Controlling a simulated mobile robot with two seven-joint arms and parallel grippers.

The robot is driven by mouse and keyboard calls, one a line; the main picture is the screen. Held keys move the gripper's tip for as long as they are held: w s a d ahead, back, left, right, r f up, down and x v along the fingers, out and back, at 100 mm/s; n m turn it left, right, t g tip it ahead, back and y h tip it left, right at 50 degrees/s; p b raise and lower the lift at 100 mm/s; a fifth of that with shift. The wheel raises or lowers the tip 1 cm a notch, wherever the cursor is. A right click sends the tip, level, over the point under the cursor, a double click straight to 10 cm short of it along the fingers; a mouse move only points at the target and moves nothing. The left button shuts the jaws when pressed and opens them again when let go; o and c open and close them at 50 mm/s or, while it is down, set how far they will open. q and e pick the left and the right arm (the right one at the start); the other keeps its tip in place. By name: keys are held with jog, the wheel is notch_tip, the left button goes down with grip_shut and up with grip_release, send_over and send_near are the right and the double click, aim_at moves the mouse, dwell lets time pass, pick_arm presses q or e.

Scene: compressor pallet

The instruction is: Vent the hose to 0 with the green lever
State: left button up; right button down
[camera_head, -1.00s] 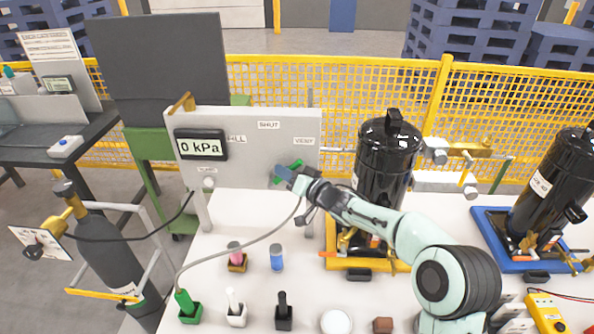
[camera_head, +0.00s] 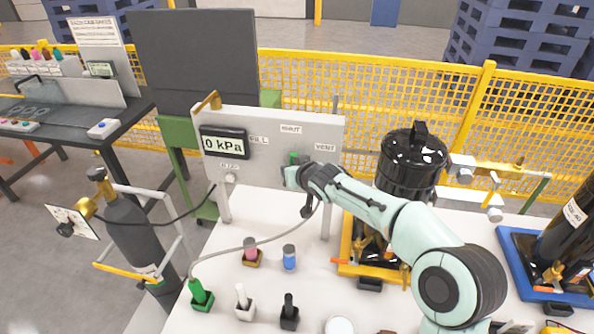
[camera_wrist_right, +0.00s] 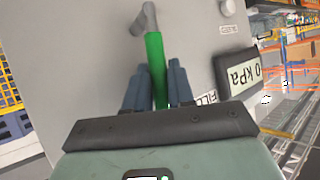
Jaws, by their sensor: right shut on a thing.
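The green lever (camera_head: 293,158) is on the grey panel (camera_head: 270,123), largely hidden by my right gripper (camera_head: 294,174) in the head view. In the right wrist view the lever (camera_wrist_right: 156,68) runs between the blue fingers of my right gripper (camera_wrist_right: 153,85), which is shut on it. The lever looks roughly upright, below the SHUT label (camera_head: 290,129). The VENT label (camera_head: 325,147) is to its right. The display (camera_head: 223,145) reads 0 kPa. A grey hose (camera_head: 262,241) rises from a green fitting (camera_head: 200,294) and passes behind my right arm. My left gripper is out of view.
A black compressor (camera_head: 411,160) in a yellow tray (camera_head: 346,268) stands behind my right arm. Small bottles and holders, including a blue one (camera_head: 289,257), stand on the white table's front part. A gas cylinder (camera_head: 133,233) stands at left.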

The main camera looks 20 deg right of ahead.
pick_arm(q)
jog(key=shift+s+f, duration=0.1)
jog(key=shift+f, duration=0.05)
pick_arm(e)
jog(key=shift+w+a+n+g+h, duration=0.25)
jog(key=shift+a+n+g+h, duration=0.05)
jog(key=shift+a+g, duration=0.1)
jog(key=c, duration=1.3)
grip_release()
jog(key=shift+c, duration=0.2)
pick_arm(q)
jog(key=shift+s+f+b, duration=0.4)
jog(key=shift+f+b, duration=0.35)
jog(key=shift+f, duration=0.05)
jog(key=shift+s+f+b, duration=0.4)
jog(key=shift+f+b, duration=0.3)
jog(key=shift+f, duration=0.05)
pick_arm(e)
jog(key=v, duration=1.3)
jog(key=shift+s+r, duration=0.15)
jog(key=shift+a, duration=0.1)
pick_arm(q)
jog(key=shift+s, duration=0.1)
